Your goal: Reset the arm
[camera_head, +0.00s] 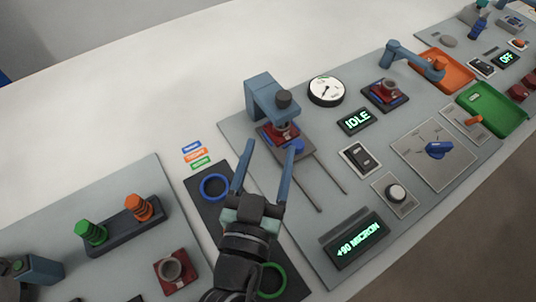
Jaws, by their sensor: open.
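My gripper (269,160) is in the middle of the camera_head view, with its two blue fingers spread wide and nothing held between them. The fingers point away from me, toward a blue press-like fixture (262,92). A dark red block with a grey ring part (283,130) sits under the fixture's head, just beyond the fingertips. Whether the fingertips touch anything there I cannot tell. My wrist hides part of the dark strip beneath it.
A blue ring (215,187) and a partly hidden green ring (272,280) lie on the dark strip. Orange (459,75) and green (515,116) trays lie farther right.

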